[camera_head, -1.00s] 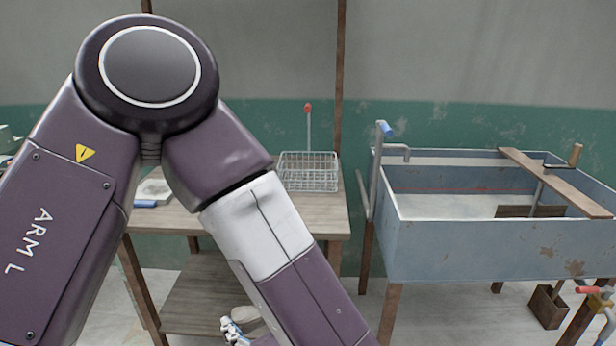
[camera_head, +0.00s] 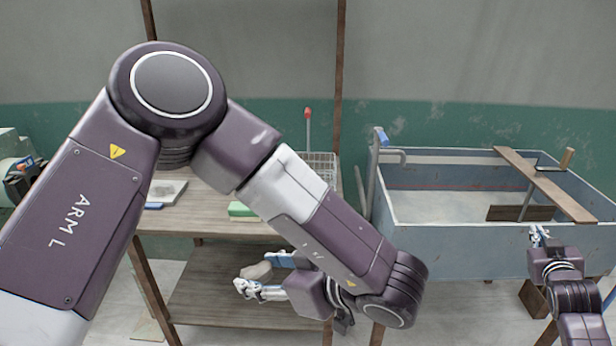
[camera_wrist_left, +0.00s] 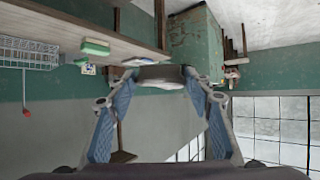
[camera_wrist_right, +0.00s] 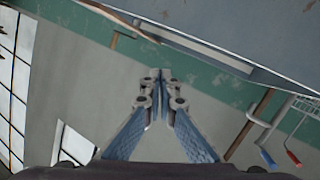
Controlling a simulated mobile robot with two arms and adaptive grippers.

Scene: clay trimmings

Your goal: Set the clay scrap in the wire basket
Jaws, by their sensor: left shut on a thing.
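The clay scrap (camera_head: 257,270) is a beige-grey lump held between the fingertips of my left gripper (camera_head: 262,281), in front of the table and below its top. In the left wrist view the scrap (camera_wrist_left: 160,76) sits between the two blue-padded fingers. The wire basket (camera_head: 325,163) stands on the right end of the tabletop, partly hidden behind my left arm. It also shows, upside down, in the left wrist view (camera_wrist_left: 28,52). My right gripper (camera_head: 538,236) is in front of the blue tub; its fingertips meet with nothing between them in the right wrist view (camera_wrist_right: 160,80).
The wooden table (camera_head: 190,215) also bears a green block (camera_head: 241,209) and a pale slab (camera_head: 168,190). A lower shelf (camera_head: 205,300) lies beneath. A red-tipped rod (camera_head: 308,130) stands at the basket. The blue-grey tub (camera_head: 460,245) with a plank (camera_head: 545,185) stands to the right.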

